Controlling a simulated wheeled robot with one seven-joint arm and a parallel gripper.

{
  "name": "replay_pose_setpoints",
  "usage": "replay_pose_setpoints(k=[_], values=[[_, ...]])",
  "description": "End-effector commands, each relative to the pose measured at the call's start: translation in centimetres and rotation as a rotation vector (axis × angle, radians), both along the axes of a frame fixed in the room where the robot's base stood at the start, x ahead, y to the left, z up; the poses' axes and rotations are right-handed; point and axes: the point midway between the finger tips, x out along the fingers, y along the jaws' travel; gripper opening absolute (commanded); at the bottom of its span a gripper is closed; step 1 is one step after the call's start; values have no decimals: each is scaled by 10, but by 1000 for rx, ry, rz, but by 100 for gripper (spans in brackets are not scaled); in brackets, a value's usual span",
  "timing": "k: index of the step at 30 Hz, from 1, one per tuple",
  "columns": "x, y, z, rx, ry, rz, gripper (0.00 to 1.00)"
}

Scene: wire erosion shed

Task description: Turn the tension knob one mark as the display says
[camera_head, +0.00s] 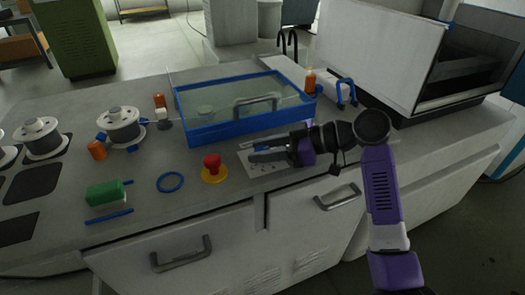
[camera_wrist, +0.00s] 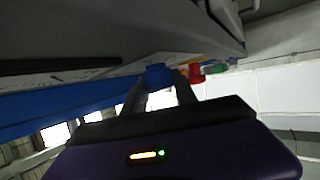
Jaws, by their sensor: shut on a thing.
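My gripper (camera_head: 265,155) reaches left over a white marked plate (camera_head: 246,163) on the bench top. In the wrist view my gripper (camera_wrist: 160,86) has its two dark fingers on either side of a blue knob (camera_wrist: 157,74), shut on it. In the head view my fingers and wrist cover most of the knob and part of the plate's marks. I cannot read the knob's setting. No readable display shows in either view.
A red stop button (camera_head: 212,162) on a yellow base stands just left of the plate. A blue-framed tank (camera_head: 232,131) with a clear lid lies behind.

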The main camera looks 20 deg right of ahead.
Motion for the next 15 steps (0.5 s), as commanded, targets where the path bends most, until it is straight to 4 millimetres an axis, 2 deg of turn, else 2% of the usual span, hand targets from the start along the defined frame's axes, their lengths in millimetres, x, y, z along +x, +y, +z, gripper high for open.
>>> replay_pose_setpoints(k=[8, 9, 12, 15], values=[[0, 0, 0, -1, 1, 0, 0], [0, 0, 0, -1, 1, 0, 40], [0, 0, 0, -1, 1, 0, 56], [0, 0, 0, 0, 1, 0, 56]])
